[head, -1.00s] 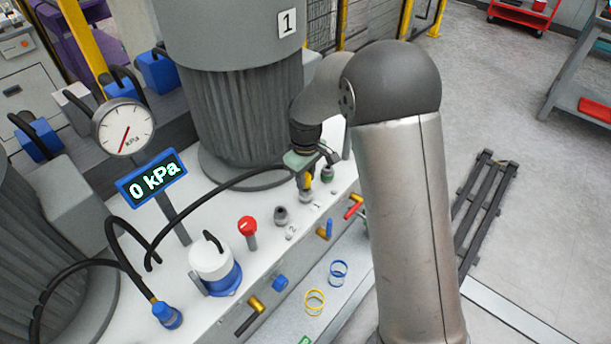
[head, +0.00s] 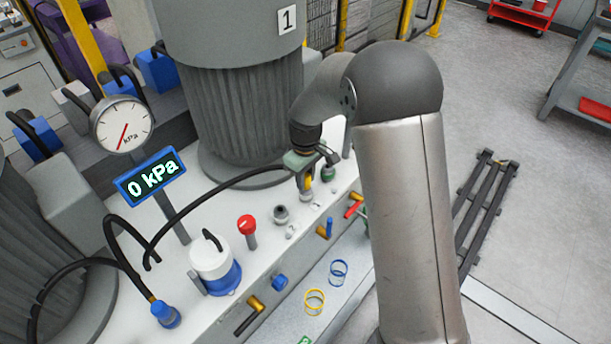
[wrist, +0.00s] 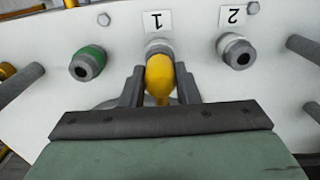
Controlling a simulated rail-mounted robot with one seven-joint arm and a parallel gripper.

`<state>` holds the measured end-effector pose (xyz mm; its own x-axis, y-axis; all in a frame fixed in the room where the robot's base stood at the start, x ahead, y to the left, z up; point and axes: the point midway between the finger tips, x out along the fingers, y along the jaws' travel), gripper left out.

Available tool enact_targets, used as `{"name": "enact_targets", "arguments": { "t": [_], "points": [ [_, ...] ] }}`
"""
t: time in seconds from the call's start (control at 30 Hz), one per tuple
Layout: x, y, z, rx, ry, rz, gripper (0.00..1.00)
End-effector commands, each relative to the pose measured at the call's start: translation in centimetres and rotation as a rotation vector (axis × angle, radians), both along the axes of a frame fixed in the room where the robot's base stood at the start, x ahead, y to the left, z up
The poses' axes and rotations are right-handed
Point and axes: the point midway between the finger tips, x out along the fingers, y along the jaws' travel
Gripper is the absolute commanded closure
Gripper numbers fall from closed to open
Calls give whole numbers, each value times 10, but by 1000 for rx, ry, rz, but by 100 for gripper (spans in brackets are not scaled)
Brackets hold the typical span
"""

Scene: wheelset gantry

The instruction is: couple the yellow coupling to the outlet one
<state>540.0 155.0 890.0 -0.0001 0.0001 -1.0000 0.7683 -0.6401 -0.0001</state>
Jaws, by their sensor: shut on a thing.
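My gripper (wrist: 160,88) is shut on the yellow coupling (wrist: 160,80), one finger on each side of it. The coupling is in line with the grey outlet one (wrist: 158,47), beside the label "1". Its far end meets or overlaps the outlet in the wrist view; I cannot tell whether it is seated. In the head view the yellow coupling (head: 308,184) stands roughly upright above outlet one (head: 306,196), under my gripper (head: 307,178). A black hose (head: 215,197) runs from near my gripper leftward over the white bench.
Outlet two (wrist: 235,50) is to the right in the wrist view, and a green-ringed fitting (wrist: 88,63) to the left. In the head view, a red knob (head: 247,225), a white-and-blue canister (head: 213,262) and a gauge reading 0 kPa (head: 122,124) stand on the bench.

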Motion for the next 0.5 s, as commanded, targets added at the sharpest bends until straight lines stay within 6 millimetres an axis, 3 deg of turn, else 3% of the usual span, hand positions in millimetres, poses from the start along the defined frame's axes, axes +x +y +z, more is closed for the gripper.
{"name": "enact_targets", "arguments": {
  "t": [0.03,0.07,0.13,0.5],
  "points": [
    [0,0,-2,0,0,0,100],
    [0,0,-2,0,0,0,69],
    [0,0,-1,0,0,0,50],
    [0,0,3,0,-1,0,46]
  ]
}}
